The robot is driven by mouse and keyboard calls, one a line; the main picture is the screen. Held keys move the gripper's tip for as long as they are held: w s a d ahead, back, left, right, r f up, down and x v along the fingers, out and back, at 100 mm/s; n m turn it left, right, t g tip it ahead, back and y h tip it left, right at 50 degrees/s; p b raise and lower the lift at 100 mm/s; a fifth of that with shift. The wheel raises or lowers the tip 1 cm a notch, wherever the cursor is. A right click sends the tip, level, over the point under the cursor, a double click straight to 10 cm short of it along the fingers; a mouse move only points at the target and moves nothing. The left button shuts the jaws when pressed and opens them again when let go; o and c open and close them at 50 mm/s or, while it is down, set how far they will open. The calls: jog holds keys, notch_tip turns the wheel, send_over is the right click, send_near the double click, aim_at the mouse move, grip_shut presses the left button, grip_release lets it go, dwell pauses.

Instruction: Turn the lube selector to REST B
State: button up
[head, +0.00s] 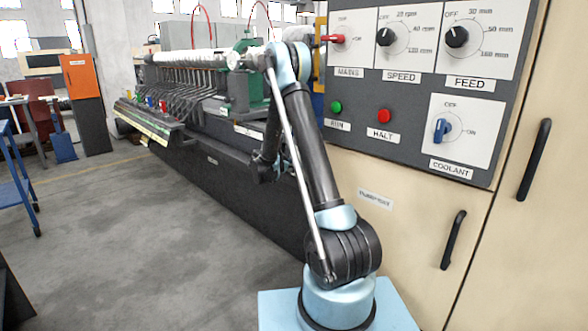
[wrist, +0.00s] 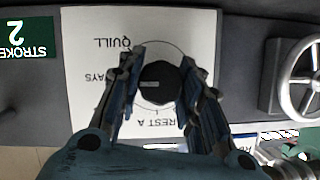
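The lube selector is a dark round knob (wrist: 162,82) on a white plate (wrist: 85,70) in the wrist view. Its labels appear upside down: QUILL at the top, one ending in "AYS" at the left, REST A at the bottom. A fourth label is not visible; the right side of the dial is partly covered by a finger. A small pale mark on the knob lies on its left half, towards "AYS". My gripper (wrist: 161,70) has one finger on each side of the knob, and both pads appear to be against it. In the head view the gripper is hidden beyond my arm.
A grey handwheel (wrist: 300,80) stands right of the plate, and a green STROKE 2 sign (wrist: 27,38) is at the left. In the head view, a control panel (head: 410,90) with knobs and buttons is at the right. Open concrete floor (head: 130,240) lies at the left.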

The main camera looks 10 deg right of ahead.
jog(key=shift+c, duration=1.1)
jog(key=n+g+h, duration=0.1)
jog(key=n, duration=0.2)
jog(key=shift+w+a+g, duration=0.1)
jog(key=shift+w+g, duration=0.05)
jog(key=shift+g, duration=0.25)
jog(key=shift+n+g+h, duration=0.7)
jog(key=shift+n+h, duration=0.2)
jog(key=shift+n, duration=0.6)
jog(key=o, duration=1.1)
jog(key=shift+w, duration=0.1)
